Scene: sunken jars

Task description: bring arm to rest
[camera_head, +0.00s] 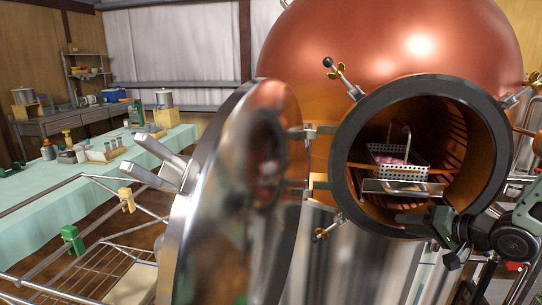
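My arm comes in from the right edge, in front of the copper vessel. My gripper (412,218) is the small dark end pointing left at the lower rim of the vessel's round opening. Its fingers are dark and small, and I cannot tell whether they are open or shut. Nothing is clearly seen held in it. Inside the opening, a perforated metal basket (404,154) with an upright handle holds something pinkish. A shallow metal tray (396,187) sits just below and in front of the basket, above my gripper.
The copper vessel (400,40) has a thick dark rim (341,150) with clamps around it. Its round door (225,215) stands open to the left. A wire rack (85,265) with green and yellow clips stands at lower left. A cloth-covered table (40,205) carries bottles and jars.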

